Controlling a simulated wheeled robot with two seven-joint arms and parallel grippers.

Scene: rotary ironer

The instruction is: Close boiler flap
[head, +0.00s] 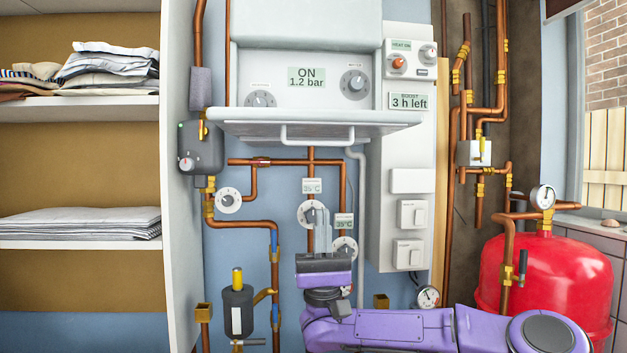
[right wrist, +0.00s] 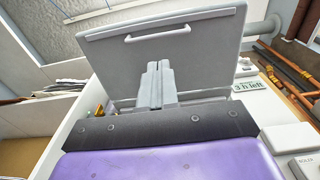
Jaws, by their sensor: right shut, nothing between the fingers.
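The boiler (head: 305,22) is white, with its control panel showing "ON 1.2 bar". Its flap (head: 250,124) is open and sticks out nearly level below the panel, with a bar handle (head: 317,141) at its front edge. The right wrist view shows the grey flap (right wrist: 195,60) and its handle (right wrist: 158,25) from below. My right gripper (head: 322,215) is below the flap, pointing up, with its grey fingers together and empty. In the right wrist view the fingers (right wrist: 155,75) overlap the flap; I cannot tell whether they touch. My left gripper is not in view.
Copper pipes, gauges and dials (head: 228,200) cover the wall below the boiler. A white switch panel (head: 412,150) stands to the right, with a red tank (head: 565,275) further right. Shelves with folded linen (head: 80,220) are at left.

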